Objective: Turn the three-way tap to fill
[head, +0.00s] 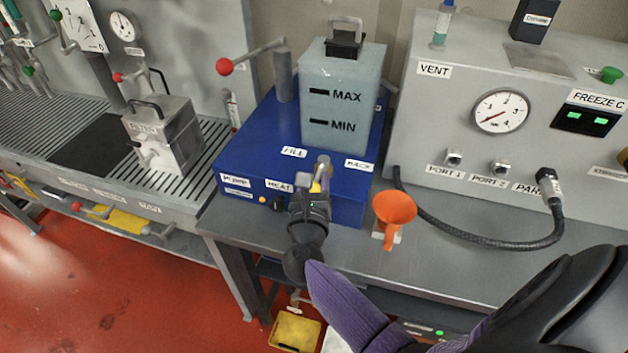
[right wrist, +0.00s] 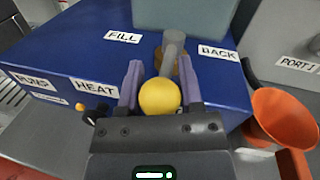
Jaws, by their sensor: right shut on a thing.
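The three-way tap (head: 324,168) stands on top of the blue unit (head: 345,205), in front of the clear tank. In the right wrist view the tap (right wrist: 174,48) shows a grey lever and a yellow ball knob (right wrist: 160,97). The knob end points toward the front edge, between the FILL label (right wrist: 122,36) and the BACK label (right wrist: 218,53). My right gripper (head: 316,188) is shut on the tap handle, its purple fingers (right wrist: 160,82) on either side of the knob. In the head view it hides most of the handle. My left gripper is not in view.
The tank (head: 345,75) with MAX and MIN marks stands close behind the tap. An orange funnel (head: 394,208) is right of the blue unit. A red-knobbed lever (head: 225,66) is at the back left. A grey cabinet (head: 430,120) with a gauge and black hose stands at the right.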

